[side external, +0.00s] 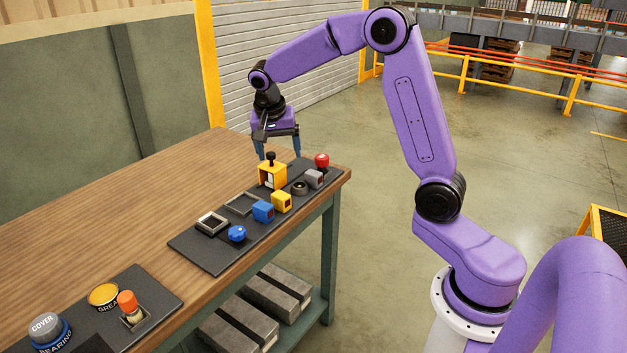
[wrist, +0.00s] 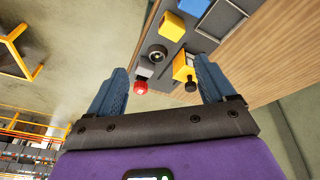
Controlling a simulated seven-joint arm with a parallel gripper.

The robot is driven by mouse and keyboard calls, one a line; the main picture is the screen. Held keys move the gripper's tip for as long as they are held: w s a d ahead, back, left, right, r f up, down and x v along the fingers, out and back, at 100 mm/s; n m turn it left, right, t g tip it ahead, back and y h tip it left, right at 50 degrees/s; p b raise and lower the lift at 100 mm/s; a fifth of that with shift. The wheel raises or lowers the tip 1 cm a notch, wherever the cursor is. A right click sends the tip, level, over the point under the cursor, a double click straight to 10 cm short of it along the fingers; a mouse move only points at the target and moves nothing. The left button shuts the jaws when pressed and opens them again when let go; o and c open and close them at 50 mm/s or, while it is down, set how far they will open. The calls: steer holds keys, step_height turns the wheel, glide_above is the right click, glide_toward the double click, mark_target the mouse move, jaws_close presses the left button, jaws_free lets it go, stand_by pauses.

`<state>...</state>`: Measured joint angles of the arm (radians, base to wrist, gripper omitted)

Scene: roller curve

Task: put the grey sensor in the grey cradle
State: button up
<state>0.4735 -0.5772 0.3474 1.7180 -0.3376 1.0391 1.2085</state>
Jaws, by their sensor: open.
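The grey sensor (side external: 314,178) is a small grey cube with a dark face, at the right end of a dark mat. It shows in the wrist view (wrist: 144,71), beside the red button. Which is the grey cradle I cannot tell for sure; both look empty. My gripper (side external: 279,156) is open and empty, pointing down above the mat's far right end, behind the yellow box. Its fingers (wrist: 161,68) show apart in the wrist view.
A yellow box with a black knob (side external: 272,175) stands close to my fingers. A red button (side external: 321,160), black ring (side external: 299,188), yellow cube (side external: 282,201), blue cube (side external: 263,211) and blue knob (side external: 237,233) crowd the mat.

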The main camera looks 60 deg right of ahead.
steer(key=w+d+f+m+g+h, duration=0.1)
steer(key=w+d+m, duration=0.1)
steer(key=d+m, duration=0.3)
steer(key=w+d+m, duration=0.2)
steer(key=d, duration=0.6)
glide_above(313, 172)
steer(key=a, duration=0.2)
step_height(313, 172, down, 11)
steer(key=shift+f, duration=0.1)
steer(key=shift+x, duration=2.8)
steer(key=shift+s, duration=0.1)
steer(key=c, duration=1.2)
